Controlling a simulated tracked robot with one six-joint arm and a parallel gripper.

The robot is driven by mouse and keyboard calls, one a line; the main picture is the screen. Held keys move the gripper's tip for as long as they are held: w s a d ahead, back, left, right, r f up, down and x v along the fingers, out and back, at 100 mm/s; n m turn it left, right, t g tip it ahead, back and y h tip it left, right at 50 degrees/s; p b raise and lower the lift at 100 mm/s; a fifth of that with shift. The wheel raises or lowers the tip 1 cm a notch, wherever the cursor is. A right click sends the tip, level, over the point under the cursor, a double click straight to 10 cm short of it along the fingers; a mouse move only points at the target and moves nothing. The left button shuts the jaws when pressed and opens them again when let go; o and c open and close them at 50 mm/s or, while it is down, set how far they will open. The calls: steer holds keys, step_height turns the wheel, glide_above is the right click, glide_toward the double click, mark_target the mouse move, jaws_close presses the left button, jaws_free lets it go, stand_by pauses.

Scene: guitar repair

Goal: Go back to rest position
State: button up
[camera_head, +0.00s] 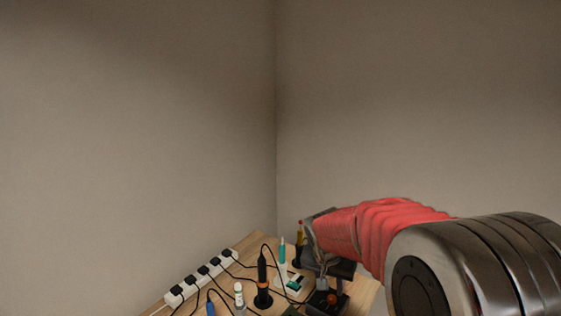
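My arm comes in from the lower right, with a metal joint and a red ribbed sleeve. It reaches left over the corner of a wooden table (258,243). My gripper (321,268) is at the end of the sleeve, small and grey, above the right part of the table among dark items. Its fingers blend with the dark things behind them. I cannot tell whether they are open or shut, or whether they touch anything.
A white power strip (200,278) with several black plugs runs along the table's left edge. A black and orange tool (263,285), a teal-handled tool (282,251), a white bottle (239,297) and a red round thing (332,298) crowd the table. Bare walls meet behind; the space above is clear.

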steer(key=s+r+n+t+y, duration=0.1)
steer(key=s+r, duration=0.5)
steer(key=s, duration=0.8)
steer(key=s+d+r+n+t+y, duration=0.1)
steer(key=s+r+n, duration=0.3)
steer(key=s, duration=1)
steer(key=shift+s+d+r, duration=0.25)
steer(key=shift+s+r, duration=0.1)
steer(key=shift+r, duration=0.75)
